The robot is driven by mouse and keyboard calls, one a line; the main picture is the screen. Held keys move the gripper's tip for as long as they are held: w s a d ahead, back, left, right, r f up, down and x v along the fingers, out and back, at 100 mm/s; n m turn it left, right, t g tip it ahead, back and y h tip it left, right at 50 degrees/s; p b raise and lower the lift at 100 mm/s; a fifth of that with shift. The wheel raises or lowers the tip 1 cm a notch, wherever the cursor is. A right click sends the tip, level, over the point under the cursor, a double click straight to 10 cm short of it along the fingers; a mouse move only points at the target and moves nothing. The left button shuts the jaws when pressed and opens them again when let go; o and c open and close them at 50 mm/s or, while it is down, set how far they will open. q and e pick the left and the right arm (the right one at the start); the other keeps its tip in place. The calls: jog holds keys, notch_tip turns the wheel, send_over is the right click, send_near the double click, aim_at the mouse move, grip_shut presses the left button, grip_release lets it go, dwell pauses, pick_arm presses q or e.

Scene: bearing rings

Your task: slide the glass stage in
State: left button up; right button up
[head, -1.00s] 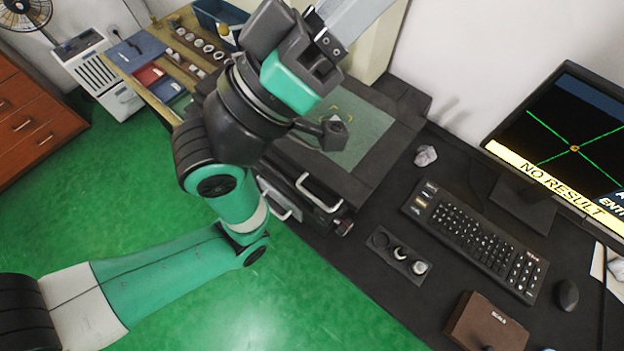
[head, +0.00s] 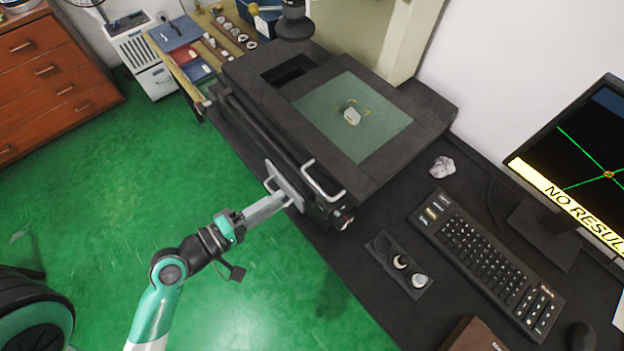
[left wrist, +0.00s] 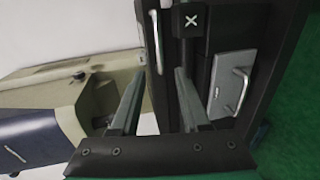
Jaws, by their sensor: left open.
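The glass stage (head: 377,139) is a greenish pane in a dark frame on top of the black machine. A small pale piece (head: 351,116) lies on it near its middle. A pale bar handle (head: 322,182) stands on the machine's front side; it also shows in the left wrist view (left wrist: 157,42). My left gripper (head: 280,201) is at that front side, its fingers pointing at the machine. In the left wrist view, the fingers (left wrist: 160,72) are apart and empty, with the bar handle ahead between them. Contact cannot be told. My right gripper is not in view.
A grey panel (left wrist: 223,92) with a smaller handle sits beside the bar handle. A knob (head: 344,217) is at the machine's front corner. A keyboard (head: 485,262), a monitor (head: 585,165) and a small black tray (head: 398,264) are to the right. Green floor is open at left.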

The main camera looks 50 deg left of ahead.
aim_at(312, 180)
pick_arm(q)
jog(key=x, duration=1.1)
jog(key=shift+w, duration=0.15)
grip_shut()
dwell(0.9)
